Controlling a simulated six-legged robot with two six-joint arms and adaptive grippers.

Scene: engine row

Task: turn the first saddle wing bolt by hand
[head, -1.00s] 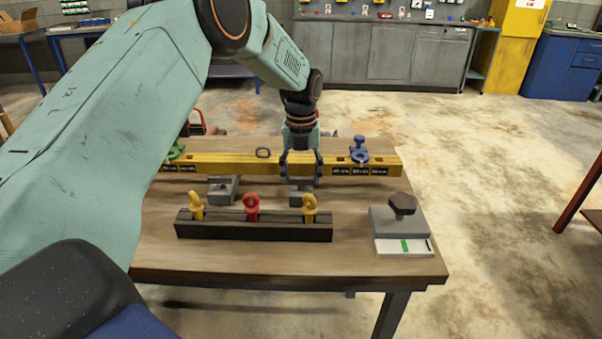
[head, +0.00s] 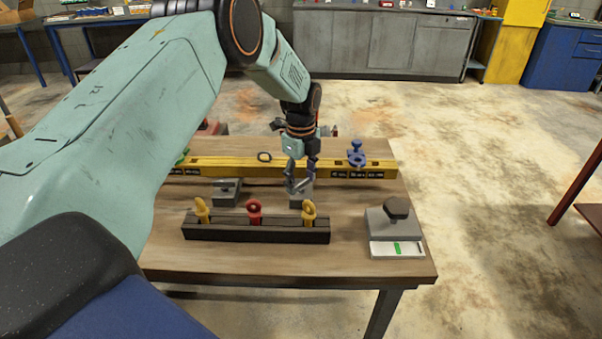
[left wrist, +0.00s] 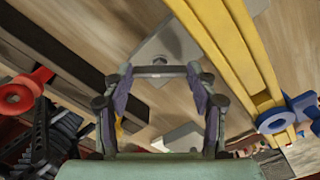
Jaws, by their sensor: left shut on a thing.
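My left gripper (head: 299,187) points down over the right one of two small grey saddle blocks (head: 301,203). In the left wrist view its fingers (left wrist: 160,74) stand on either side of a thin grey crossbar, the wing bolt (left wrist: 160,70), and are shut on it. The grey saddle block (left wrist: 168,42) lies just beyond the fingertips. In the head view the fingers hide most of this bolt. The other saddle block (head: 227,193) stands to the left, with a small bolt on top. My right gripper is not in view.
A yellow beam (head: 340,169) runs behind the saddles, with a blue clamp (head: 356,155) on it. A grey block with a dark knob (head: 396,209) stands at the right. The table front is clear.

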